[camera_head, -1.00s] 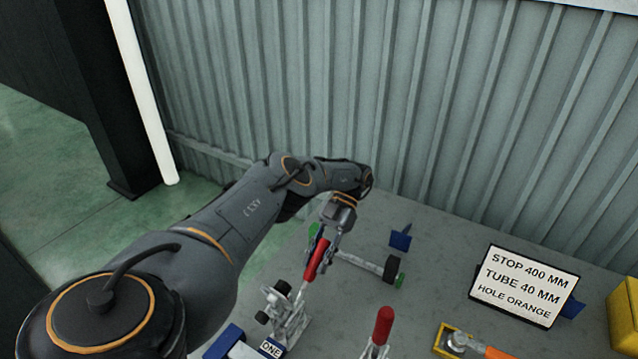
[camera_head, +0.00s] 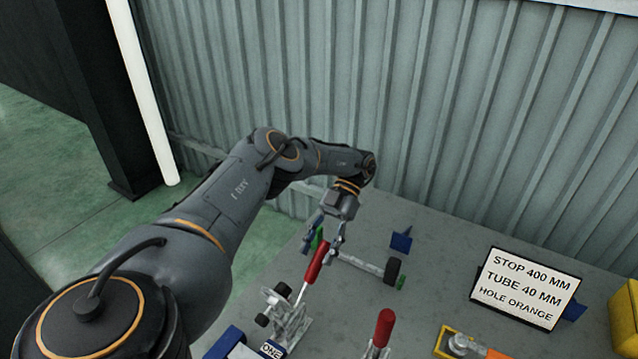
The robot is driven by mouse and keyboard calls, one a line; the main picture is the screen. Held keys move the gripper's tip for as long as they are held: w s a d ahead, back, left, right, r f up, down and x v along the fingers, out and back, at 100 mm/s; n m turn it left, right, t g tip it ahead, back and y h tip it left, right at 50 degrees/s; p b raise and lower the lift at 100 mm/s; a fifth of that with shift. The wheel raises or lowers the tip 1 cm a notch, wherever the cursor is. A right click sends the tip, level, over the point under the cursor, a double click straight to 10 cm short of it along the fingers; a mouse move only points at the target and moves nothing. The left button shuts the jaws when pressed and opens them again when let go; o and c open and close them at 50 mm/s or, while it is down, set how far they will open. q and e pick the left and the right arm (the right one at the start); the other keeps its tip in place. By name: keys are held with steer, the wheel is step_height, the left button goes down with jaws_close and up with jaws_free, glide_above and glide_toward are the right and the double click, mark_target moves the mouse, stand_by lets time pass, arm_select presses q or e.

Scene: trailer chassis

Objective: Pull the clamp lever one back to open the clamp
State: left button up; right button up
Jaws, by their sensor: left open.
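The clamp marked ONE (camera_head: 290,316) stands at the lower middle of the head view. Its lever has a red handle (camera_head: 316,262) that leans up and to the right, away from the clamp body. My left gripper (camera_head: 322,246) is open, fingers pointing down, just above and around the upper end of the red handle. I cannot tell whether a finger touches it. My right gripper does not show.
A second clamp with an upright red handle (camera_head: 384,328) stands to the right. An axle with a black wheel (camera_head: 393,270) lies behind the lever. A sign (camera_head: 522,288), a blue block (camera_head: 401,239) and a yellow box (camera_head: 624,315) are on the grey table (camera_head: 440,250).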

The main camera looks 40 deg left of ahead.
arm_select(q)
steer(key=shift+r, duration=2.8)
steer(key=shift+s, duration=0.1)
